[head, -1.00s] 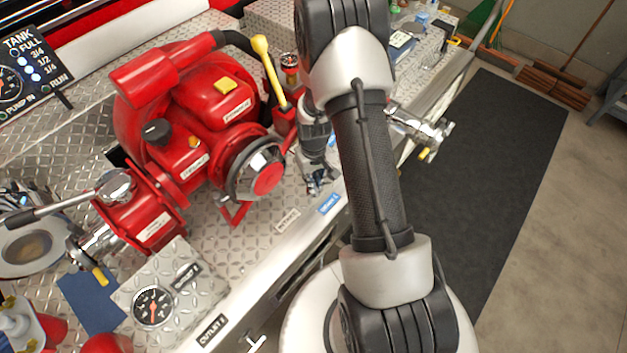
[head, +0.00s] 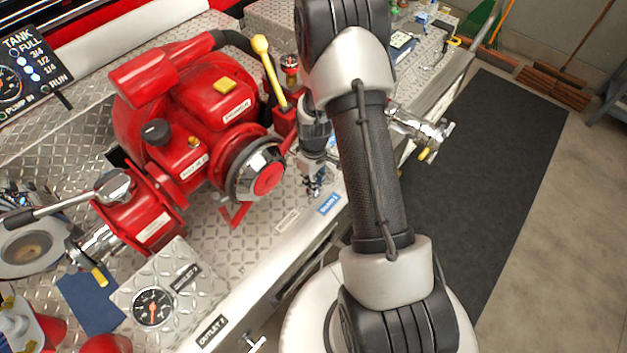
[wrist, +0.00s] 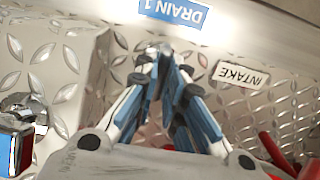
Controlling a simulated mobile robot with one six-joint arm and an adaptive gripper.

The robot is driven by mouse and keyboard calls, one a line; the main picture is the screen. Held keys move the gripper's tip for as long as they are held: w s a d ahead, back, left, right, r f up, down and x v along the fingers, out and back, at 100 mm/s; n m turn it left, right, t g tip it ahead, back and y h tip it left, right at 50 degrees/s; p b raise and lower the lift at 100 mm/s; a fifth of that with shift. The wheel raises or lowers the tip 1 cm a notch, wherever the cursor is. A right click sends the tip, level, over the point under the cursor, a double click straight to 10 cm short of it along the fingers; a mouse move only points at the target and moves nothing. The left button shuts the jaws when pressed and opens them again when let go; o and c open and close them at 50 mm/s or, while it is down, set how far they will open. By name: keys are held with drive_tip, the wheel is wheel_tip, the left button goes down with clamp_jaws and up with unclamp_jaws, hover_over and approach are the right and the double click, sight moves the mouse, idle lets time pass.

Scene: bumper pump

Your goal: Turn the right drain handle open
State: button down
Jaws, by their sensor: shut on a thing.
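My gripper (head: 313,187) is pointed down at the deck's front edge, next to the blue DRAIN 1 label (head: 328,204). In the wrist view its blue-and-white fingers (wrist: 163,52) come together beside the same label (wrist: 173,12). They are shut on a small metallic piece at the tips, which appears to be the right drain handle (wrist: 164,46). The fingers hide most of this handle, so its angle cannot be told. The white INTAKE label (wrist: 241,75) lies to the right of the fingertips in the wrist view.
The red pump (head: 190,130) stands close to the left of my gripper. A yellow-knobbed lever (head: 268,68) rises behind it. A metal valve fitting (head: 420,130) sticks out at the right. A gauge box (head: 185,310) sits at the front left. The dark floor mat (head: 500,170) is clear.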

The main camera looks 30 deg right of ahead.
drive_tip(key=c, duration=1.7)
unclamp_jaws()
wheel_tip(320, 180, up, 12)
drive_tip(key=shift+r, duration=0.1)
